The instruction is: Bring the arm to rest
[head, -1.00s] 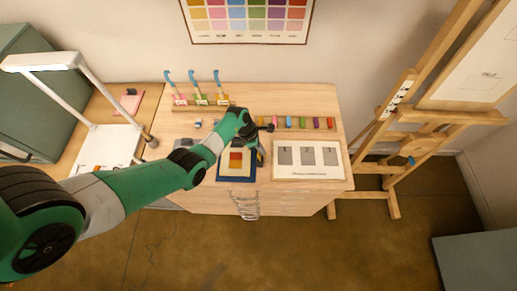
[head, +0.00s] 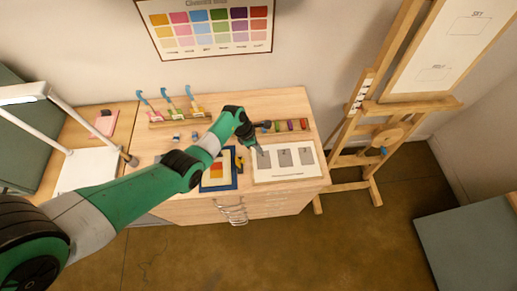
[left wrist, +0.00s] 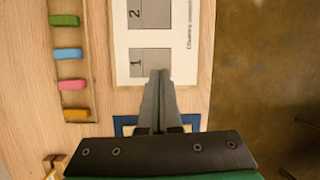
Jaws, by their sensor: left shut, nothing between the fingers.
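My left arm comes in from the left in the head view, and its gripper (head: 258,149) hangs over the left edge of the white card (head: 258,178). In the left wrist view the fingers (left wrist: 160,78) are together and empty, in front of the card's grey square marked 1 (left wrist: 150,62). The tips overlap the square's lower edge in that picture; the height above the card is hard to tell. My right gripper is in neither current view.
A blue-edged board (head: 235,184) with coloured patches lies left of the card. Several coloured sticks (head: 291,126) lie behind it. A brush rack (head: 180,121) stands at the back left, a lamp (head: 70,118) at the left, a wooden easel (head: 375,100) at the right.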

